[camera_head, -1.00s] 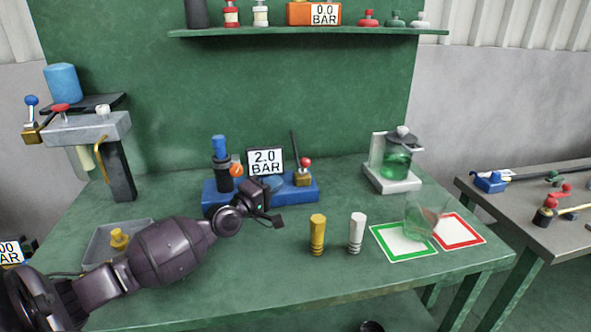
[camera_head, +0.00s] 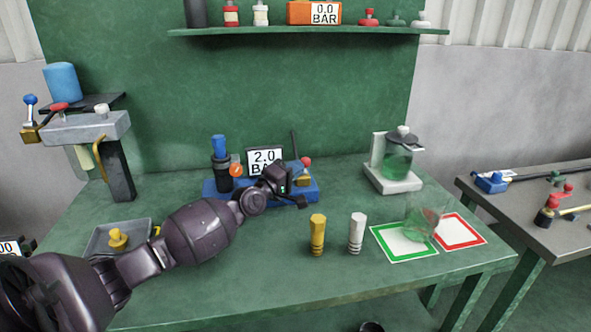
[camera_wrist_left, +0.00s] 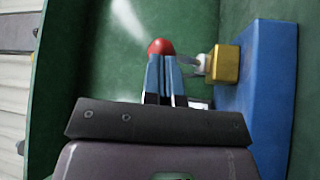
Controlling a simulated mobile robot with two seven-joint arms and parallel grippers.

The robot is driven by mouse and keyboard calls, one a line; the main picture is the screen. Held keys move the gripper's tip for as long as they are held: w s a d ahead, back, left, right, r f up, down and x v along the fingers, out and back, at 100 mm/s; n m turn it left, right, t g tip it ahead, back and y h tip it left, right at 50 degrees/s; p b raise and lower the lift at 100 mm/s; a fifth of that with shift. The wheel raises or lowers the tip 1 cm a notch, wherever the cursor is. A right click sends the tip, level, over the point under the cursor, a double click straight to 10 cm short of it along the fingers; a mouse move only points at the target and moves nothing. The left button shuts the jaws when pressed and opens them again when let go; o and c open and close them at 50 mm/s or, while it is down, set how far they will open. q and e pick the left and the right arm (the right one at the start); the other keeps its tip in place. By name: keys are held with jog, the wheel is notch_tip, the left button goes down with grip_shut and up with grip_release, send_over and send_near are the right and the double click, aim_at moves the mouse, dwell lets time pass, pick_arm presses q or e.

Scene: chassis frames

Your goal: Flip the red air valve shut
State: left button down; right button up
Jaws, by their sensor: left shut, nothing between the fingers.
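A valve with a red ball knob (camera_head: 305,161) and a brass body (camera_head: 303,181) stands at the right end of a blue base (camera_head: 220,196) on the green table. In the left wrist view the red knob (camera_wrist_left: 160,46) is just beyond the fingertips, with the brass body (camera_wrist_left: 225,63) to its right. My left gripper (camera_head: 288,185) is in front of the base, close to the valve, and partly hides it. Its fingers (camera_wrist_left: 162,72) are together with nothing between them. I cannot tell whether they touch the knob. My right gripper is out of view.
A 2.0 BAR display (camera_head: 262,157) and a blue-topped black cylinder (camera_head: 220,165) stand by the valve. A thin black rod (camera_head: 294,143) rises behind it. A yellow cylinder (camera_head: 317,236) and a white one (camera_head: 356,233) stand right of my arm.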

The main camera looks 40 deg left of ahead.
pick_arm(q)
jog(key=shift+a+r+n+p, duration=0.15)
jog(key=shift+r+n+p, duration=0.15)
jog(key=shift+p, duration=0.3)
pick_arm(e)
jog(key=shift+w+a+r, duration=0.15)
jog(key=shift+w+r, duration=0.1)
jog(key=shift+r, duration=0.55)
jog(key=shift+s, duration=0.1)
